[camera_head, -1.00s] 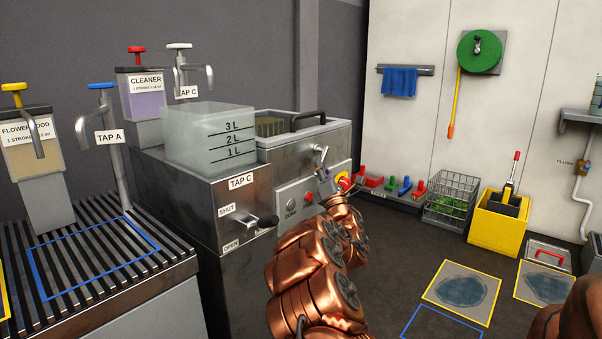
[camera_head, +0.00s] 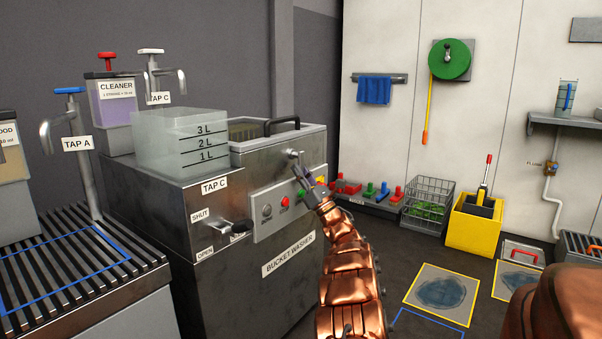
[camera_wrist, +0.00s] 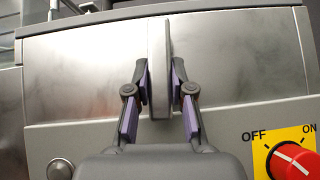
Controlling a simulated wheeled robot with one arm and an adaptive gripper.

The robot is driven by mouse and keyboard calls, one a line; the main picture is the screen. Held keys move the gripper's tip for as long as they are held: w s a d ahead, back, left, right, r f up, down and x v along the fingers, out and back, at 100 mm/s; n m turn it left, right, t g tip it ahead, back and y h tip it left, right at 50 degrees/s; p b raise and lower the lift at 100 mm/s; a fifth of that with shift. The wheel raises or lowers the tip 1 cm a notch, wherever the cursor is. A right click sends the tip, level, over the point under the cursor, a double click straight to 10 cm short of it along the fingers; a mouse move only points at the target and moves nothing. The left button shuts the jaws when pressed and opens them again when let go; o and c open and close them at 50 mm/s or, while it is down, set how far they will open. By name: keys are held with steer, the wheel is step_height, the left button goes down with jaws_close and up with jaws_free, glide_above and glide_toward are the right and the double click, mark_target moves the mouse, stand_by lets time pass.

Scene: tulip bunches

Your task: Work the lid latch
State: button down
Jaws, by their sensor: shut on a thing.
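The bucket washer (camera_head: 222,248) has a lid (camera_head: 250,148) with a dark bar handle (camera_head: 282,123), and the lid looks down. The grey metal lid latch (camera_head: 292,155) is on the washer's upper front, above the control panel. My gripper (camera_head: 302,178) reaches it from the front. In the wrist view the latch (camera_wrist: 159,60) stands as a flat upright plate between the two fingers of my gripper (camera_wrist: 160,85), which are shut on it from both sides.
A red OFF/ON knob on a yellow plate (camera_wrist: 296,138) is close to the right of my gripper. A yellow bucket (camera_head: 474,232) and a wire basket (camera_head: 427,207) stand right.

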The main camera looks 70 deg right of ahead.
steer(key=shift+s+d+n+t+y, duration=0.1)
steer(key=shift+d+n+t+y, duration=0.1)
steer(key=shift+n+y, duration=0.4)
steer(key=shift+d+n+t+y, duration=0.1)
steer(key=shift+n+t+y, duration=0.1)
steer(key=shift+n+y, duration=0.4)
steer(key=c, duration=1)
jaws_free()
steer(key=v, duration=1.2)
